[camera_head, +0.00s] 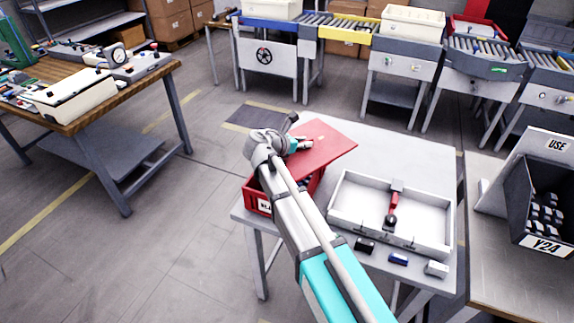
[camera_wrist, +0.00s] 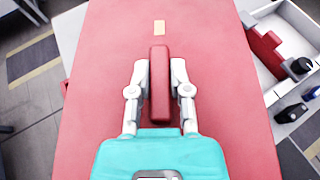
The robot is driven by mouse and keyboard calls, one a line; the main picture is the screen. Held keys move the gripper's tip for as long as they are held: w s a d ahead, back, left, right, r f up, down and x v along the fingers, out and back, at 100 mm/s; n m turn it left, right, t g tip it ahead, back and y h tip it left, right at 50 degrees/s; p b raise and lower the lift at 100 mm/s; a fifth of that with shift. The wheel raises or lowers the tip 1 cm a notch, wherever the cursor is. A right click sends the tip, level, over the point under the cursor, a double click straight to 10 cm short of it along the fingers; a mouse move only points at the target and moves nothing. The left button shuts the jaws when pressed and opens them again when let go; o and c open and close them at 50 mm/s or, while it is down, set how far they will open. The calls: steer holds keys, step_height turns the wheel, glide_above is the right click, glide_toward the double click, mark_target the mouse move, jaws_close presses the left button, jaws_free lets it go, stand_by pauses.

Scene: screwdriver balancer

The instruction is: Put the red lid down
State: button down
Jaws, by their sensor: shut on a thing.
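The red lid (camera_head: 325,147) is a flat red panel held above the white table, tilted, partly over the red crate (camera_head: 258,197). In the wrist view the lid (camera_wrist: 215,60) fills most of the picture, with a raised red handle bar (camera_wrist: 159,85) in its middle. My gripper (camera_wrist: 159,88) has its two fingers on either side of this handle and is shut on it. In the head view my gripper (camera_head: 303,145) is at the lid's left part. My arm hides part of the crate and its contents.
A white tray (camera_head: 345,215) with a red tool stands right of the crate. Small black, blue and white blocks (camera_head: 398,258) lie in front of it. The table (camera_head: 430,160) is bare behind the tray. A dark bin (camera_head: 545,205) labelled Y24 stands on a table at right.

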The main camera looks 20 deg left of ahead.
steer(key=s+a+r+n+t+y+p, duration=0.1)
steer(key=s+a+r+n+y+p, duration=0.1)
steer(key=s+a, duration=0.3)
steer(key=s+a+r+n+t+y+p, duration=0.1)
steer(key=s+a+r+n+y+p, duration=0.1)
steer(key=s+a, duration=0.4)
steer(key=a+r+n+y, duration=0.1)
steer(key=a+y, duration=0.1)
steer(key=shift+s+a+r+n+p, duration=0.2)
steer(key=shift+a+n+p, duration=0.1)
steer(key=shift+a+p, duration=0.1)
steer(key=shift+w+d+f, duration=0.1)
steer(key=w+d+f+b, duration=0.1)
steer(key=w, duration=0.1)
steer(key=w+d+f+b, duration=0.1)
steer(key=w+d, duration=0.1)
steer(key=w+d+f+b, duration=0.2)
steer(key=shift+w+d, duration=0.1)
steer(key=shift+w, duration=0.2)
steer(key=w+d+f+b, duration=0.2)
steer(key=f+b, duration=0.1)
steer(key=w+d+f+b, duration=0.1)
steer(key=f+b, duration=0.1)
steer(key=shift+w, duration=0.3)
steer(key=shift+r, duration=0.1)
